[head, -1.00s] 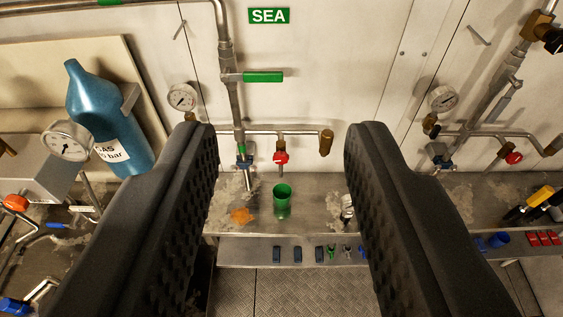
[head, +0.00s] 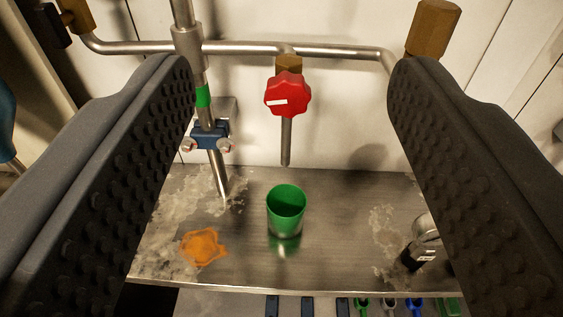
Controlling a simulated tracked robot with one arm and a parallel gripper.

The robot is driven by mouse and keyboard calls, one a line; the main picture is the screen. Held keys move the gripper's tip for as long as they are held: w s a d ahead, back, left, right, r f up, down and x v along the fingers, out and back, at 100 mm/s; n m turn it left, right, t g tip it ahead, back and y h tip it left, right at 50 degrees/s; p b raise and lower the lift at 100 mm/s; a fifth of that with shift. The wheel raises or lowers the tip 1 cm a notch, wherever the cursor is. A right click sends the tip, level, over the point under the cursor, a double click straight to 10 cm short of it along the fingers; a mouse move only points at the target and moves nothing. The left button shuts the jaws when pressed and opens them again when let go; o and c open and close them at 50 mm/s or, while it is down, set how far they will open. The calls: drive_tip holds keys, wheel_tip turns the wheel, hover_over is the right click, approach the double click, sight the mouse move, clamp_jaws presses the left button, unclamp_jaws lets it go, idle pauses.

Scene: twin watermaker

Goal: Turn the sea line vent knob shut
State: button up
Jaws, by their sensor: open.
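The red vent knob (head: 288,94) sits on a brass fitting (head: 288,65) under the horizontal steel pipe of the sea line. It has a lobed rim and a white mark on its left part, lying nearly level. A thin outlet tube (head: 286,143) points down below it. My gripper (head: 290,85) is open and empty. Its two dark, studded fingers stand wide apart on the left and right of the picture, with the knob between them in the view. The knob looks farther away than the fingertips, and neither finger touches it.
A green cup (head: 286,208) stands on the steel shelf (head: 335,235) below the outlet tube. An orange patch (head: 203,247) and whitish crust lie to its left. A blue clamp (head: 209,134) holds the left pipe. A brass cap (head: 433,28) is upper right. A small gauge-like item (head: 424,243) lies at right.

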approach(287, 105)
drive_tip(key=shift+t, duration=0.3)
drive_tip(key=w, duration=0.2)
drive_tip(key=w+p, duration=0.1)
drive_tip(key=w, duration=0.5)
drive_tip(key=shift+w+a+f, duration=0.1)
drive_tip(key=shift+w+f, duration=0.15)
